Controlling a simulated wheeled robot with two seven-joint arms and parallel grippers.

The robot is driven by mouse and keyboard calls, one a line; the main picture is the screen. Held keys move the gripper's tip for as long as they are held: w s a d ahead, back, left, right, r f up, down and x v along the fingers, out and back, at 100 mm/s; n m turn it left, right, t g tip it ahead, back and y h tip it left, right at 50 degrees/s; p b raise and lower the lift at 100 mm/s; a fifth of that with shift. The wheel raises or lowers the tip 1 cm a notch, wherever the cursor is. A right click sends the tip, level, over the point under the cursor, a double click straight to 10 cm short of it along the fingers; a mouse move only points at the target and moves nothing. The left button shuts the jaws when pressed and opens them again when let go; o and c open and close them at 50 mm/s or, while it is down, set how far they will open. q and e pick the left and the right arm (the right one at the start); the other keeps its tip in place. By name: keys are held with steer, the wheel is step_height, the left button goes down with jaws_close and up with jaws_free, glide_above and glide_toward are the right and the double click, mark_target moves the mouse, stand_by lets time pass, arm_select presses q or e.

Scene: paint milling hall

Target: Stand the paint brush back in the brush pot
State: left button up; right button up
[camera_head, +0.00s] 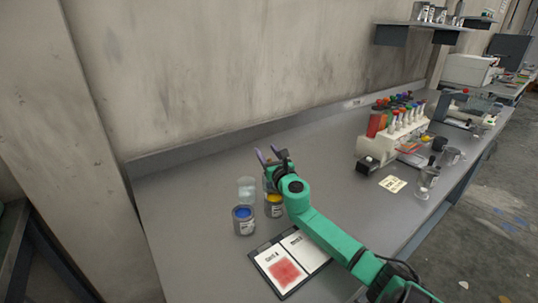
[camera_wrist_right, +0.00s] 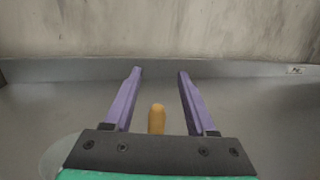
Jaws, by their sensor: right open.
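My right gripper (camera_head: 268,155) is over the bench, above the cans, with its purple fingers apart; they also show in the right wrist view (camera_wrist_right: 158,85). A rounded tan end, which looks like the paint brush handle (camera_wrist_right: 156,118), shows between the finger bases in that view, with gaps on both sides. The rest of it is hidden by the gripper body. In the head view the brush is hidden behind my wrist. A clear glass vessel (camera_head: 246,190) stands left of the gripper. I cannot tell which vessel is the brush pot. My left gripper is out of view.
A blue paint can (camera_head: 243,221) and a yellow paint can (camera_head: 274,208) stand near the wrist. A card board (camera_head: 258,252) with a red swatch lies in front. A rack of coloured bottles (camera_head: 372,148) and glassware (camera_head: 427,180) stand right. The bench's back left is clear.

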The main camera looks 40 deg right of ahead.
steer(key=v, duration=1.3)
steer(key=shift+s+a+f+b, duration=0.1)
steer(key=shift+s+b, duration=0.25)
steer(key=shift+b, duration=0.05)
steer(key=shift+s+a, duration=0.2)
steer(key=shift+s, duration=0.2)
